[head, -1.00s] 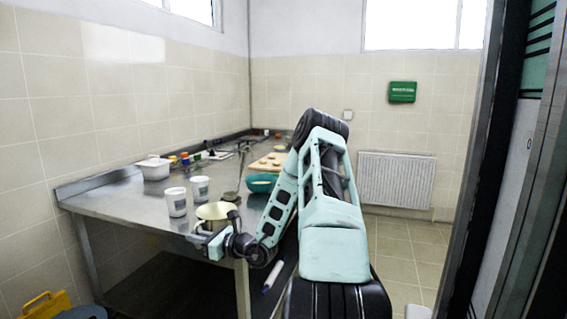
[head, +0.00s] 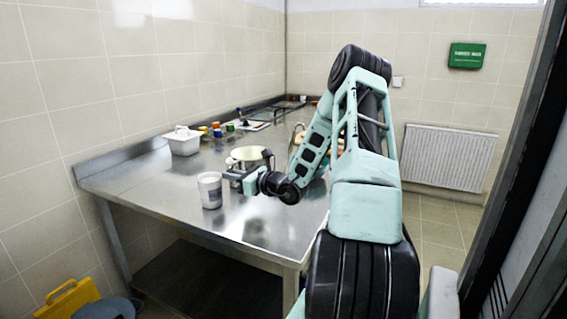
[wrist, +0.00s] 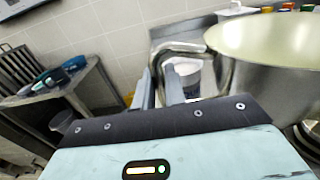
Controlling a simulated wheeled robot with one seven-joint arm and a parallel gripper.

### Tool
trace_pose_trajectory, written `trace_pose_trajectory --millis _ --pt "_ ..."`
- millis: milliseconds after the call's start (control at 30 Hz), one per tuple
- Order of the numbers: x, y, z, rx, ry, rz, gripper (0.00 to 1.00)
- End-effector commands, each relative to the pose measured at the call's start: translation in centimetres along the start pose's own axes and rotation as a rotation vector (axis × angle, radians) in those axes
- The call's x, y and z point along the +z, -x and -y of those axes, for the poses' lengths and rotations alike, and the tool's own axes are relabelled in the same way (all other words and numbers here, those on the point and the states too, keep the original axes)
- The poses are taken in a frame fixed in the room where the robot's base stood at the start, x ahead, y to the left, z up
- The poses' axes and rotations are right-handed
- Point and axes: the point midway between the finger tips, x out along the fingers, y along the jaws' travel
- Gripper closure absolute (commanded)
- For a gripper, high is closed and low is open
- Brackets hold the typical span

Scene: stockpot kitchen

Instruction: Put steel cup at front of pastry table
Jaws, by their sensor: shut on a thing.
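The steel cup (head: 252,154), with a cream inside and a looped metal handle, shows upright at the near part of the steel pastry table (head: 150,190). My gripper (head: 234,177) is at its near side, shut on the handle. In the wrist view the cup (wrist: 275,75) fills the right side, and my gripper's fingers (wrist: 162,85) meet its handle (wrist: 185,47). I cannot tell whether the cup's base touches the tabletop, as my gripper and wrist hide part of it.
A white tub (head: 210,190) stands just left of my gripper. A white container (head: 182,142) and several small jars (head: 217,130) stand farther back. The table's front left is bare. A yellow object (head: 70,298) is on the floor at lower left.

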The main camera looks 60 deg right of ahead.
Motion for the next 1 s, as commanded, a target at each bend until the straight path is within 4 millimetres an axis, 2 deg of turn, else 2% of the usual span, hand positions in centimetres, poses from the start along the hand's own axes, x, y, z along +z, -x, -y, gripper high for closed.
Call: trace_pose_trajectory --millis 300,467,700,1000 --pt "-4.6 -0.1 -0.1 0.001 -0.003 0.0 1.0" --pt "-5.9 -0.1 0.0 0.001 0.0 0.002 1.0" --pt "-9.2 -0.1 0.0 0.0 -0.001 0.0 1.0" --pt "-9.9 -0.1 0.0 0.001 0.002 0.002 1.0"
